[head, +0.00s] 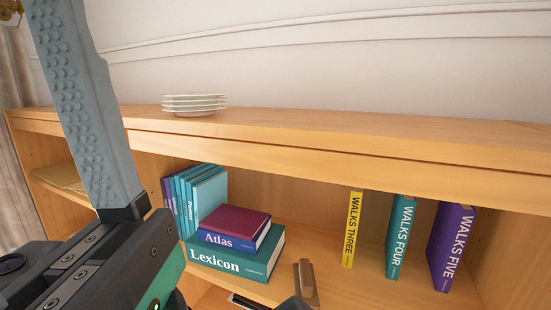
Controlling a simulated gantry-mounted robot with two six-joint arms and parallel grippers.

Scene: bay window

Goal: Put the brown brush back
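A small brown object (306,284), which looks like the brown brush, shows at the bottom centre, at the front of the shelf board to the right of the Lexicon book. Its lower end runs behind a dark shape (292,303) at the picture's bottom edge; I cannot tell what that shape is. My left gripper (120,200) is large and close at the left: a black body with a grey, bumpy, finger-like part standing up from it. Only part of it shows, so its opening is unclear. I cannot make out my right gripper.
The green Lexicon (230,262) lies under the Atlas (228,241) and a maroon book (235,222). Teal books (210,193) stand behind. Walks Three (352,228), Walks Four (399,237) and Walks Five (450,247) stand apart at right. Plates (194,104) are stacked on top.

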